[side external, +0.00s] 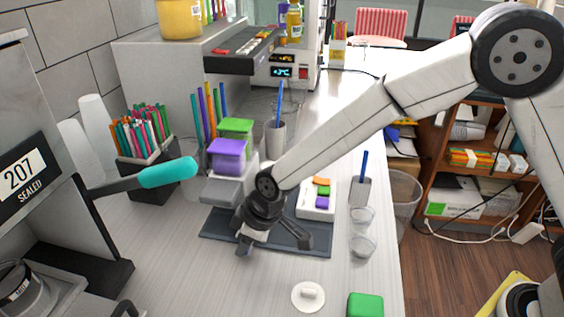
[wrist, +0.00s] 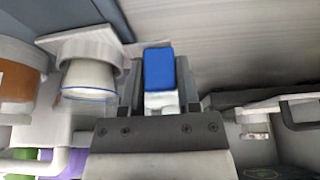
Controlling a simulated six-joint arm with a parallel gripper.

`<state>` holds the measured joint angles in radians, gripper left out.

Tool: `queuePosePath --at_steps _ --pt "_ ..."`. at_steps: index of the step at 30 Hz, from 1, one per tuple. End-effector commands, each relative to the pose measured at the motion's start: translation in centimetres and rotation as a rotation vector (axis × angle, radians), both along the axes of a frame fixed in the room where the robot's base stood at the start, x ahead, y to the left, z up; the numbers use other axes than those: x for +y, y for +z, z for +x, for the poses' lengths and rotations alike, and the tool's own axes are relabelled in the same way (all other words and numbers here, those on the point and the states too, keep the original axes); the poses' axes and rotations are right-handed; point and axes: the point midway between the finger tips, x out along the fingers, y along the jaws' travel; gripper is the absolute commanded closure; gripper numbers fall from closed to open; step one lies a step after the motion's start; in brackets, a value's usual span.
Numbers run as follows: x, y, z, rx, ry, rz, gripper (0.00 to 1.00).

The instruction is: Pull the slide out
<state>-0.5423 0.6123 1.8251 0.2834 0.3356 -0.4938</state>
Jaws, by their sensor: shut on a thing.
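The cup sealer (side external: 30,190) stands at the left of the side view, with a "207 SEALED" display and a teal-gripped lever (side external: 168,172). A round metal holder (side external: 18,285) shows low on it. I cannot clearly tell which part is the slide. My gripper (side external: 245,247) is low over the dark mat (side external: 215,229), near its front edge and to the right of the sealer. In the wrist view my gripper (wrist: 160,90) is shut on a small blue-and-white piece (wrist: 159,70). A white cup with a blue rim (wrist: 88,80) is close to its left, below a pale grey plate (wrist: 80,45).
Purple and green tubs (side external: 227,156) stand behind my gripper. Clear cups (side external: 362,246) stand near the table's right edge. A white disc (side external: 308,296) and green block (side external: 365,306) lie in front.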

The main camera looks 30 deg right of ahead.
Motion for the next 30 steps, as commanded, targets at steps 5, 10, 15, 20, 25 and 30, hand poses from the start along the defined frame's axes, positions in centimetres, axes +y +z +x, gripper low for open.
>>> queuePosePath --at_steps 5,10,15,20,25,30 --pt "-2.2 0.2 -2.1 -0.002 -0.002 0.002 1.0" --pt "-4.3 0.2 -4.2 -0.003 -0.004 0.002 1.0" --pt "-6.0 0.1 -5.9 -0.004 -0.003 0.002 1.0" --pt "-7.1 0.1 -7.0 -0.004 -0.003 0.002 1.0" --pt "-7.7 0.1 -7.6 -0.004 -0.002 0.002 1.0" --pt "-7.9 0.1 -7.8 -0.003 -0.001 0.001 1.0"
